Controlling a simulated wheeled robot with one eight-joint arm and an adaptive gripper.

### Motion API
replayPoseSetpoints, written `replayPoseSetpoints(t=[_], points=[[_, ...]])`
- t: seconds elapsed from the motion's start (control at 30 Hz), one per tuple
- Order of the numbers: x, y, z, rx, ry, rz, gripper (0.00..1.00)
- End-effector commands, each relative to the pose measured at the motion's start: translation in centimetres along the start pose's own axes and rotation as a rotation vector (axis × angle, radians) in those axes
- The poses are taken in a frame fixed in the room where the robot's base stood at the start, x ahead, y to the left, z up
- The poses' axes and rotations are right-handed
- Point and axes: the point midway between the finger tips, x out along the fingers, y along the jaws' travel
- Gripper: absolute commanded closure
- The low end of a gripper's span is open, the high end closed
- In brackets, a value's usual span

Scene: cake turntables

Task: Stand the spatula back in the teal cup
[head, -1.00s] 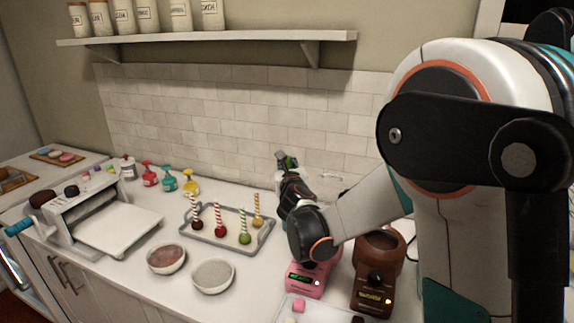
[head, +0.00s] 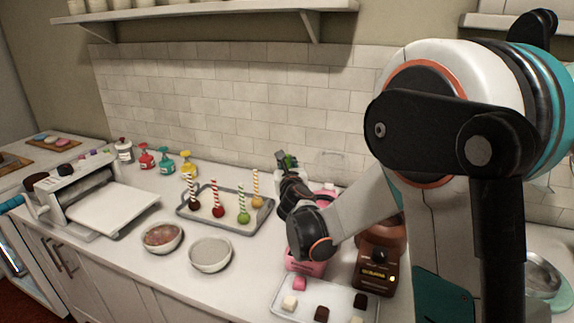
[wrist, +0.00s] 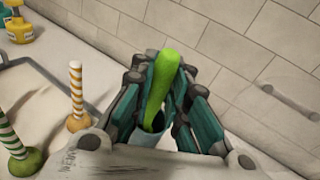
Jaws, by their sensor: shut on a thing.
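The spatula, bright green (wrist: 162,78), stands nearly upright between the teal-padded fingers of my gripper (wrist: 158,95) in the wrist view. My gripper is shut on it. A pale blue-teal cup (wrist: 150,138) shows just below the fingers, partly hidden by them and by the gripper body. The spatula's lower end runs down to the cup's dark mouth; how deep it sits I cannot tell. In the head view my gripper (head: 287,162) is behind the pink machine near the tiled wall, and the cup is hard to make out there.
A grey tray (head: 183,210) with striped-stick cake pops is left of my gripper; one orange-striped stick (wrist: 76,85) is close by. Two bowls (head: 161,238) (head: 210,254), a pink machine (head: 303,262) and a brown machine (head: 376,275) stand in front. The tiled wall is close behind.

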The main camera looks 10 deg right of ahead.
Motion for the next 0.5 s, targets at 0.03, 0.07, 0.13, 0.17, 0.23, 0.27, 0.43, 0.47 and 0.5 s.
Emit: replayPoseSetpoints(t=[0.03, 0.07, 0.13, 0.17, 0.23, 0.27, 0.43, 0.47, 0.5], points=[[0.03, 0.02, -0.23, 0.0, 0.0, 0.0, 1.0], [0.03, 0.03, -0.26, 0.0, 0.0, 0.0, 1.0], [0.03, 0.03, -0.27, 0.0, 0.0, 0.0, 1.0], [0.03, 0.03, -0.26, 0.0, 0.0, 0.0, 1.0], [0.02, 0.03, -0.23, 0.0, 0.0, 0.0, 1.0], [0.02, 0.02, -0.22, 0.0, 0.0, 0.0, 1.0], [0.02, 0.02, -0.22, 0.0, 0.0, 0.0, 0.61], [0.02, 0.02, -0.22, 0.0, 0.0, 0.0, 0.61], [0.02, 0.02, -0.22, 0.0, 0.0, 0.0, 0.61]])
